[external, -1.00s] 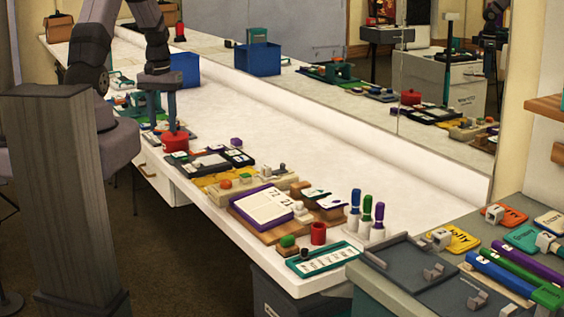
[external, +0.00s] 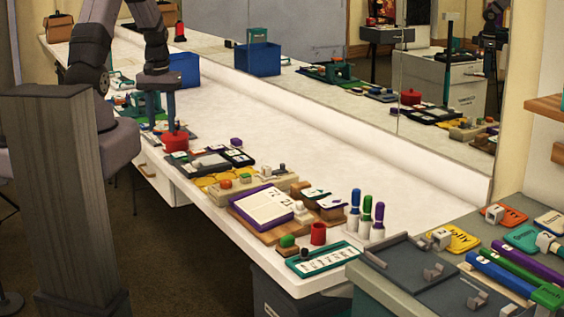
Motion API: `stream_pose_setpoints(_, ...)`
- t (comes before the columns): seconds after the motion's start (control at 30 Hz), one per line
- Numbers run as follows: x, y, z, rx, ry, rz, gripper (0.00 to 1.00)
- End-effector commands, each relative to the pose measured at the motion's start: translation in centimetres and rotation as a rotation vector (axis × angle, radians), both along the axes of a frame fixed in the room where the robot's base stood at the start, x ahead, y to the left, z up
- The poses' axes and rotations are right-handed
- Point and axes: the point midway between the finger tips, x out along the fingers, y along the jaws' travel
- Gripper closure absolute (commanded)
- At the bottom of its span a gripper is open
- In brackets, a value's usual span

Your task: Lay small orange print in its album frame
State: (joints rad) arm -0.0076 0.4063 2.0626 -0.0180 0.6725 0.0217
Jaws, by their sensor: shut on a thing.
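My gripper (external: 162,112) points down over the far left part of the counter, just behind the red round pot (external: 175,143). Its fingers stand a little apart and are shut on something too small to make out. I cannot pick out the small orange print for sure. A dark flat holder (external: 212,162) with several pale and dark panels lies to the right of the red pot; it may be the album, but its frames are too small to read. My gripper is to the left of it and higher.
A wooden block (external: 248,186) with knobs, a purple-edged calendar (external: 265,206), a red cup (external: 318,233) and several marker pens crowd the near end. A blue bin (external: 184,69) stands behind my gripper. The counter's middle (external: 290,140) is clear, with a mirror along its back.

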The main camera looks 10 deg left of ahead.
Motion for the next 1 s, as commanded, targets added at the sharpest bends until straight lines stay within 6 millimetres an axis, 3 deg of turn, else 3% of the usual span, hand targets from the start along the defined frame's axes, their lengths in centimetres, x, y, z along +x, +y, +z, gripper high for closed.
stream_pose_setpoints(0.17, 0.0, -0.9, -0.1, 0.0, -0.008, -0.025, 0.9)
stream_pose_setpoints(0.27, -0.1, -2.5, -0.3, 0.0, -0.014, -0.068, 0.9)
stream_pose_setpoints(0.37, -0.5, -5.0, -0.8, -0.001, -0.019, -0.138, 0.9)
stream_pose_setpoints(0.53, -2.1, -10.8, -2.1, -0.004, -0.027, -0.305, 0.9)
stream_pose_setpoints(0.8, -8.1, -20.1, -4.8, -0.014, -0.042, -0.617, 0.9)
stream_pose_setpoints(1.0, -13.3, -24.8, -6.9, -0.023, -0.052, -0.829, 0.9)
